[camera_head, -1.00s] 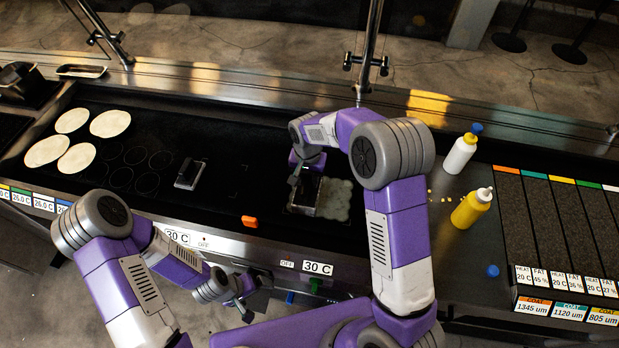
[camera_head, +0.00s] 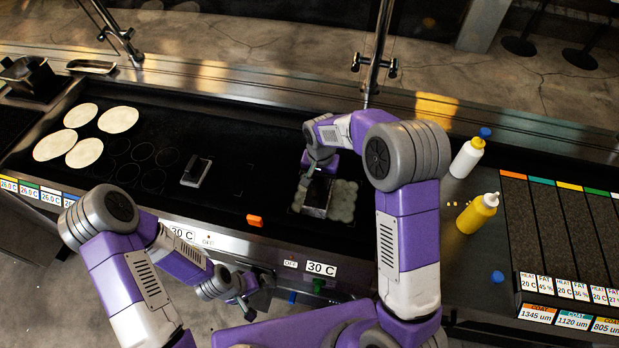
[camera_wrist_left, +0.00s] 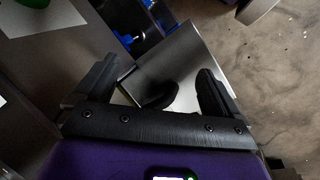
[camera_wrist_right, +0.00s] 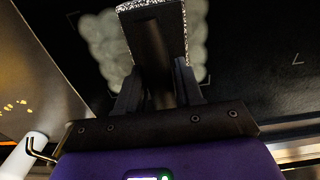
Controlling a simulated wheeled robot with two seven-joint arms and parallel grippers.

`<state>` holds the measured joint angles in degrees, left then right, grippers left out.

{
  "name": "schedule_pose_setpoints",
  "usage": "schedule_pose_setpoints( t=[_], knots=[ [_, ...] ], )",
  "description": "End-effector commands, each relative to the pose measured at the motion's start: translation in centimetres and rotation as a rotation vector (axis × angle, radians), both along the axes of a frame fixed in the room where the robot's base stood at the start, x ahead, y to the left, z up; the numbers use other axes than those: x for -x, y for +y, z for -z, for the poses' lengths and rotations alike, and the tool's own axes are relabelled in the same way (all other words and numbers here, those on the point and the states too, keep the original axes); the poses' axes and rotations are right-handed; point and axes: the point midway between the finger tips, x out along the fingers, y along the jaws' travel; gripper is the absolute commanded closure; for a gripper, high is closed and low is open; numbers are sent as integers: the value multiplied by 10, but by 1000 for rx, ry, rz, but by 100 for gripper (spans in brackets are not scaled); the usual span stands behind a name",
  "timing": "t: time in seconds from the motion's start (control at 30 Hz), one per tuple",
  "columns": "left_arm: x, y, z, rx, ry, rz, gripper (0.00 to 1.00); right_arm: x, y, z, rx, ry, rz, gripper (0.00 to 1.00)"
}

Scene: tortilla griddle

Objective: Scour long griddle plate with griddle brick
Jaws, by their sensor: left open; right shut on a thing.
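The long black griddle plate (camera_head: 265,170) runs across the head view. My right gripper (camera_head: 318,170) is shut on the handle (camera_wrist_right: 150,60) of the griddle brick (camera_head: 317,197). The brick is over a pale, lobed patch (camera_head: 343,200) on the plate; the patch shows on both sides of it in the right wrist view (camera_wrist_right: 103,45). I cannot tell whether the brick's underside touches the plate. My left gripper (camera_head: 246,300) is open and empty in front of the griddle's front panel; its spread fingers show in the left wrist view (camera_wrist_left: 155,85).
Several tortillas (camera_head: 118,119) lie at the plate's left. A grey block with a dark top (camera_head: 197,171) stands mid-plate, and an orange marker (camera_head: 255,220) sits at the front edge. A white bottle (camera_head: 467,157) and yellow bottle (camera_head: 478,213) stand right of the plate.

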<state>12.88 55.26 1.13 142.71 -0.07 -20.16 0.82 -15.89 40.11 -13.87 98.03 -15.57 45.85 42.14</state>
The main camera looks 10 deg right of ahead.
Motion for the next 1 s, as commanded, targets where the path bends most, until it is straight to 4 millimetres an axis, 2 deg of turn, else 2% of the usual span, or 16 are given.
schedule_pose_setpoints(
  t=[0.13, 0.57, 1.0],
  knots=[
    [0, 0, 0, 0, 0, 0, 3, 4, -8, -1, -1, -3, 0, 100],
    [0, 0, 1, 0, 0, 0, 3, 5, -11, -2, -2, -5, -1, 100],
    [0, 0, 5, 0, 0, 0, 3, 23, -51, 1, -1, -5, 1, 100]
  ],
)
